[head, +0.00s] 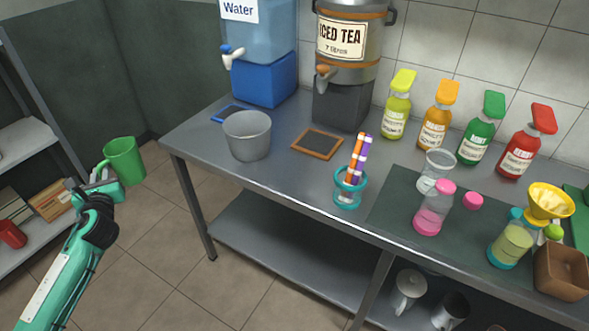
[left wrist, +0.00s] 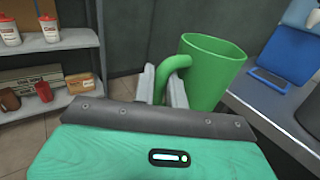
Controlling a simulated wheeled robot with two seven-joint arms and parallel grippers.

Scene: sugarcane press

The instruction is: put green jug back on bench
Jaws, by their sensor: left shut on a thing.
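The green jug (head: 126,160) is held upright in the air left of the bench, over the floor. My left gripper (head: 103,178) is shut on its handle. In the left wrist view the jug (left wrist: 214,72) stands just beyond the fingertips (left wrist: 163,84), with its handle between them. The grey metal bench (head: 290,170) runs from the centre to the right, and its left corner is to the right of the jug. My right gripper is not in view.
A grey bucket (head: 247,135) and a black slate (head: 318,143) stand near the bench's left end. The water dispenser (head: 262,75) and iced tea urn (head: 345,60) are behind. A cup with straws (head: 350,188) is near the front edge. A shelf (head: 22,140) is at left.

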